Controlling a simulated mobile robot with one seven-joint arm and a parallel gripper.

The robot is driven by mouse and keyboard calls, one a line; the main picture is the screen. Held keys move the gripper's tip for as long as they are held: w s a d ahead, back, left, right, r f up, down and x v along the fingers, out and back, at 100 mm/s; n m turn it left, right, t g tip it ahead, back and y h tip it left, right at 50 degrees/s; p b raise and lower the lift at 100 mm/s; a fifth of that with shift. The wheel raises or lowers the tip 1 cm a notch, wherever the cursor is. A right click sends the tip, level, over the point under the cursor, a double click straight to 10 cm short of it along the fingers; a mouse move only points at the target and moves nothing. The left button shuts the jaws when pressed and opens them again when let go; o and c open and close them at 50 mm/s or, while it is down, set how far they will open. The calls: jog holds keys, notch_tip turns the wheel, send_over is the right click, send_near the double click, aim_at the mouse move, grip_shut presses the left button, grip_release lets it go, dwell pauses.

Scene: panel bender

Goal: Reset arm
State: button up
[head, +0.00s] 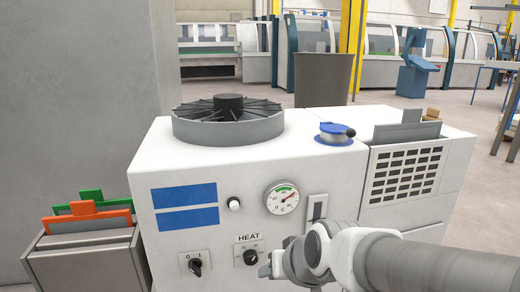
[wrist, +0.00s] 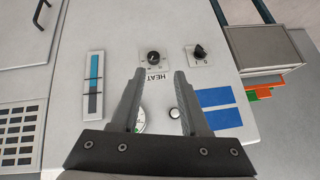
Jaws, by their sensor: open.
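My gripper (head: 270,266) is in front of the white machine's (head: 290,160) front panel, low and right of the HEAT knob (head: 250,257) in the head view. In the wrist view my gripper (wrist: 159,72) is open, with two grey fingers apart and nothing between them. The HEAT knob (wrist: 153,57) shows just beyond the fingertips there; I cannot tell whether they touch the panel. The black 0/1 knob (head: 195,265) is to the left in the head view. A round gauge (head: 282,197) is above the HEAT knob, partly hidden by a finger in the wrist view.
A round fan (head: 228,120) and a blue cap (head: 334,133) are on the machine's top. A grey bin (head: 88,258) with orange and green plates stands at its left. A vent grille (head: 405,173) is at the right. A dark bin (head: 323,80) stands behind.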

jog(key=s+d+r+m+g+h, duration=0.1)
jog(key=s+d+r+h, duration=0.25)
jog(key=s+d, duration=0.75)
notch_tip(320, 180, up, 20)
jog(key=p, duration=1.9)
jog(key=shift+r+g+p, duration=0.15)
jog(key=shift+g+p, duration=0.15)
jog(key=shift+a+y, duration=0.15)
jog(key=shift+y, duration=0.1)
